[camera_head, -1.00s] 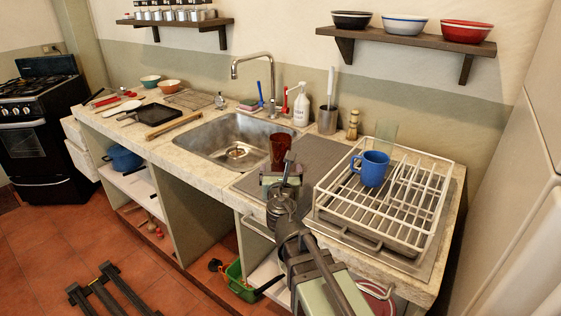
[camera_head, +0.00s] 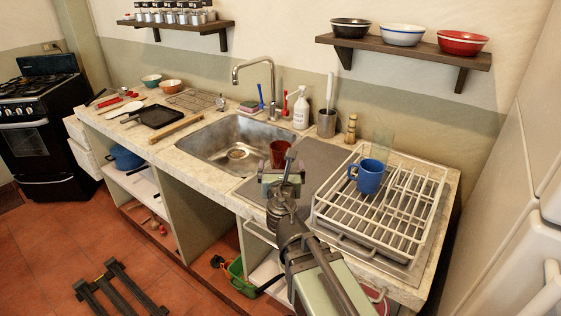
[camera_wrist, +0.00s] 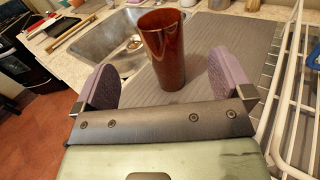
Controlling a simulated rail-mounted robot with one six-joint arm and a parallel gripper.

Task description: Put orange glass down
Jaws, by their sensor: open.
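The orange glass (camera_head: 279,152), a see-through reddish-brown tumbler, stands upright on the grey ribbed drainboard (camera_head: 322,155) to the right of the sink. In the wrist view the glass (camera_wrist: 163,50) is just ahead of my gripper, in line with the gap between the fingers. My gripper (camera_head: 284,176) is open. In the wrist view its two purple-grey finger pads (camera_wrist: 162,68) are wide apart, with clear space between each pad and the glass. In the head view my gripper hides the lower part of the glass.
A white dish rack (camera_head: 330,215) with a blue mug (camera_head: 369,176) and a clear glass (camera_head: 382,146) stands close on the right. The steel sink (camera_head: 215,150) and its faucet (camera_head: 270,90) are left and behind. A soap bottle (camera_head: 301,110) and steel holder (camera_head: 326,122) stand behind.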

